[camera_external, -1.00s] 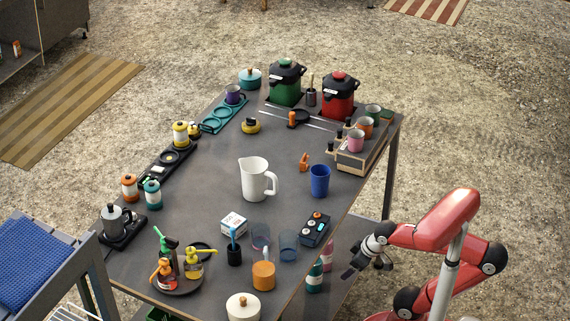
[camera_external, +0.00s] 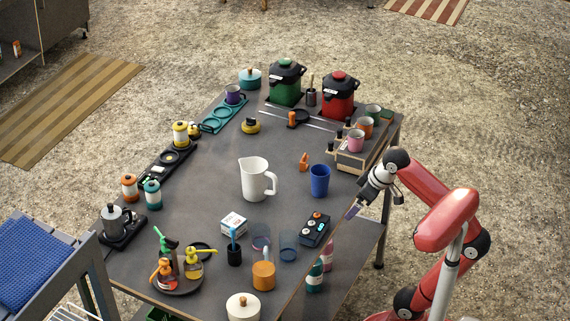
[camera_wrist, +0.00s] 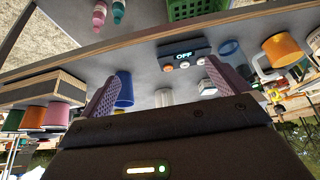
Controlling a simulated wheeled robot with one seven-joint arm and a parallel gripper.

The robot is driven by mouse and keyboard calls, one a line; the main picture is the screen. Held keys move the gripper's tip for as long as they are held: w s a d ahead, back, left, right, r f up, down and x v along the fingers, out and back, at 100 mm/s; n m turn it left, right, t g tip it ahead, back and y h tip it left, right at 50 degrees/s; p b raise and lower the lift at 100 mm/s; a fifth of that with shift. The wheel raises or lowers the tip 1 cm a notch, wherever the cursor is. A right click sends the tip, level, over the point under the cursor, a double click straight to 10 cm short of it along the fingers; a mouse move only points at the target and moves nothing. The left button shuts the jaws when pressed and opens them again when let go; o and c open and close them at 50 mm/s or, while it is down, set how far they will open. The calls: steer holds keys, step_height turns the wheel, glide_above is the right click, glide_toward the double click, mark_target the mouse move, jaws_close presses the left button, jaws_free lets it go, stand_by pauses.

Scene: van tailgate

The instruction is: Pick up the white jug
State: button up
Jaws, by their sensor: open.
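The white jug (camera_external: 254,179) stands upright near the middle of the dark table, its handle to the right in the external view. In the wrist view a white shape, probably the jug (camera_wrist: 163,97), shows partly between my fingers, its rest hidden by the gripper body. My gripper (camera_external: 353,210) is at the table's right edge, right of the jug and apart from it, with the blue cup (camera_external: 319,180) between them. In the wrist view my gripper (camera_wrist: 160,90) is open, its two purple fingers wide apart and nothing held.
An orange clip-like item (camera_external: 304,161) stands beside the blue cup. A dark control box (camera_external: 314,229) lies nearer the camera, and a wooden box (camera_external: 352,160) with cups stands behind. Clear glasses and an orange mug (camera_external: 263,275) are in front.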

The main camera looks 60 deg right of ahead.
step_height(320, 180, up, 9)
steer(key=w+a+r+n+y, duration=0.1)
steer(key=w+n, duration=0.1)
steer(key=w, duration=0.5)
steer(key=w+a+r+n+y, duration=0.1)
steer(key=w+a+n+y, duration=0.1)
steer(key=w, duration=0.5)
steer(key=n+t+y, duration=0.4)
steer(key=n+y, duration=0.1)
steer(key=y, duration=0.2)
glide_above(263, 163)
steer(key=a, duration=0.2)
steer(key=f, duration=0.1)
steer(key=shift+h, duration=0.3)
steer(key=f+b, duration=0.1)
steer(key=f, duration=0.3)
steer(key=f+b, duration=0.1)
steer(key=f, duration=0.3)
steer(key=s+f+b, duration=0.1)
steer(key=f, duration=0.3)
steer(key=shift+f, duration=0.2)
steer(key=shift+x, duration=1.5)
steer(key=shift+r, duration=0.1)
